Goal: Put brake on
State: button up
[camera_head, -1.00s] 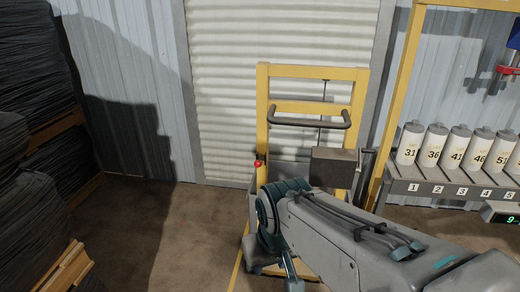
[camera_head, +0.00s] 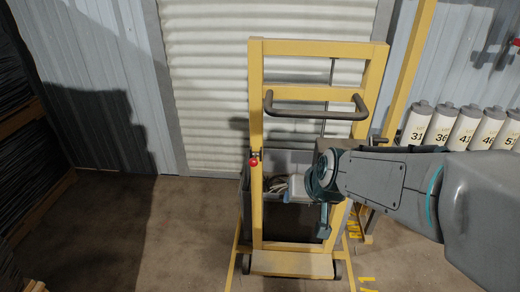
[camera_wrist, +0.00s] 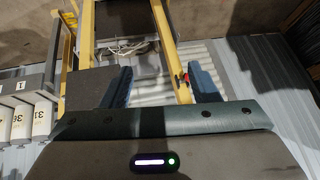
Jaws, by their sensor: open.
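A red knob (camera_head: 254,161) sits on the left upright of a yellow trolley frame (camera_head: 256,110); I take it as the brake's handle. In the wrist view the red knob (camera_wrist: 184,77) shows between my fingers, close to the right one. My gripper (camera_wrist: 162,85) is open, with a blue finger on each side and nothing held. Whether it touches the knob or upright cannot be told. In the head view my gripper (camera_head: 325,205) is partly hidden by my wrist, in front of the trolley and right of the knob.
The trolley has a grey handlebar (camera_head: 315,115) and a dark bin (camera_head: 300,222) with pale cables. A yellow footplate (camera_head: 290,263) is at its base. Numbered white cylinders (camera_head: 440,128) stand at the right. Dark stacks (camera_head: 20,150) stand at the left. The floor between stacks and trolley is clear.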

jog(key=w+a+f+t+h+b, duration=0.1)
jog(key=w+a+f+t+b, duration=0.2)
jog(key=w+a+f, duration=0.35)
jog(key=w+a+f+t+b, duration=0.2)
jog(key=w+a+f+t, duration=0.15)
jog(key=w, duration=0.65)
jog(key=t+h+b, duration=0.4)
jog(key=t, duration=0.1)
send_near(255, 160)
jog(key=w, duration=0.4)
jog(key=w+f, duration=0.1)
jog(key=w, duration=0.3)
jog(key=w+d+f, duration=0.1)
jog(key=w, duration=0.3)
jog(key=shift+w+d+b, duration=0.1)
jog(key=shift+w+b, duration=0.1)
jog(key=shift+b, duration=0.1)
grip_shut()
jog(key=shift+f, duration=0.1)
